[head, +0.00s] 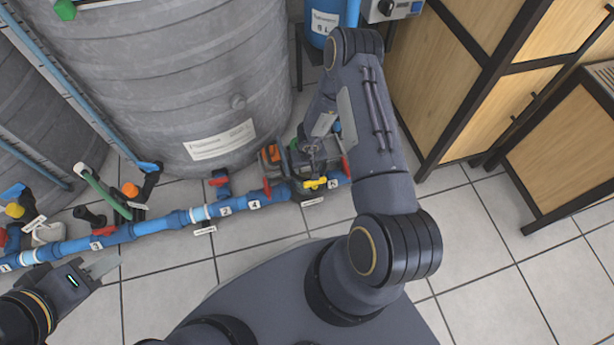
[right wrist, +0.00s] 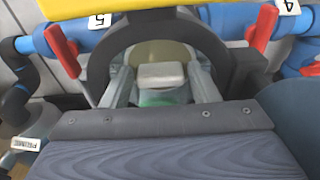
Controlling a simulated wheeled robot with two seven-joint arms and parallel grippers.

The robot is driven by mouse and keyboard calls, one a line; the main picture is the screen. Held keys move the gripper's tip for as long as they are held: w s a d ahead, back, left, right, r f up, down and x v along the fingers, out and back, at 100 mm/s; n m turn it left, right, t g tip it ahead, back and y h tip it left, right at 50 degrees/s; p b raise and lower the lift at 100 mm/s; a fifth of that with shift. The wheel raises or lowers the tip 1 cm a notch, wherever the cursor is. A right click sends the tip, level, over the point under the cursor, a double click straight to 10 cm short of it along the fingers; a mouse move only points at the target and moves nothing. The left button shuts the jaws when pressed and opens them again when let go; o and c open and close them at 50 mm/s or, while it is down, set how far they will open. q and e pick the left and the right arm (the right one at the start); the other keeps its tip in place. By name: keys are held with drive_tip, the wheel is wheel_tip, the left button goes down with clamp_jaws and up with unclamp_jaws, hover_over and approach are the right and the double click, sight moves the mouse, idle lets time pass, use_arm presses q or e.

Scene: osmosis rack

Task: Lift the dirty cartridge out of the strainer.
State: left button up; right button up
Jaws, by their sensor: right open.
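The strainer (right wrist: 97,62) is a dark round housing on the blue pipe, open toward my right wrist camera. The dirty cartridge (right wrist: 162,75) sits inside it, with a pale block-like top and a greenish body below. My right gripper (right wrist: 162,97) is open, with one grey finger on each side of the cartridge's top. I cannot tell whether the fingers touch it. In the head view my right arm and gripper partly hide the strainer. My left gripper (head: 102,267) is at the lower left, away from the strainer; its finger gap is unclear.
Red valve handles (right wrist: 62,50) flank the strainer, and a yellow part (right wrist: 110,6) crosses above it. The blue pipe (head: 160,224) runs along the floor before a large grey tank (head: 170,80). Wooden cabinets (head: 500,80) stand at right. The tiled floor at right is clear.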

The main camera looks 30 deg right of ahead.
drive_tip(key=c, duration=1)
drive_tip(key=shift+c, duration=0.2)
